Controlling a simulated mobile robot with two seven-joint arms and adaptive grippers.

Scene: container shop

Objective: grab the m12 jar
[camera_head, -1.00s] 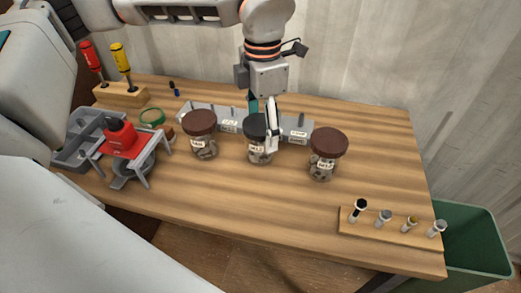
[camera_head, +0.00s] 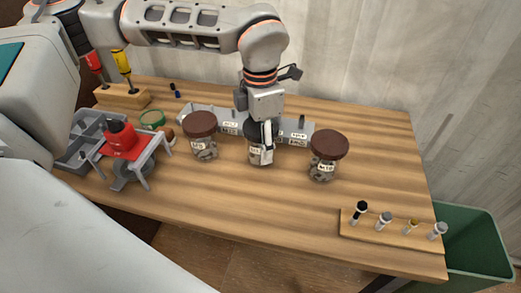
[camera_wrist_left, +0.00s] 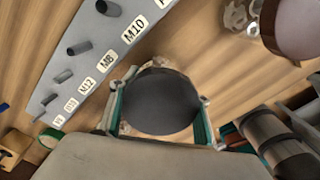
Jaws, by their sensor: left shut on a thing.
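Three glass jars stand in a row on the table. The middle jar (camera_head: 255,157) has a dark lid and a white label too small to read surely; I cannot confirm that it says M12. My left gripper (camera_head: 266,145) comes down from above and is shut on this middle jar. In the left wrist view its round dark lid (camera_wrist_left: 160,102) sits between the two fingers. The jar looks upright on the table. The left jar (camera_head: 201,148) and the right jar (camera_head: 323,168) have brown lids; the right label seems to read M10. My right gripper is not in view.
A grey labelled peg holder (camera_head: 293,132) stands behind the jars. A red-topped stand (camera_head: 123,141) and grey tray (camera_head: 78,152) are at left, and screwdrivers in a wooden block (camera_head: 122,98) behind them. A bolt rack (camera_head: 390,233) is front right. The front middle is clear.

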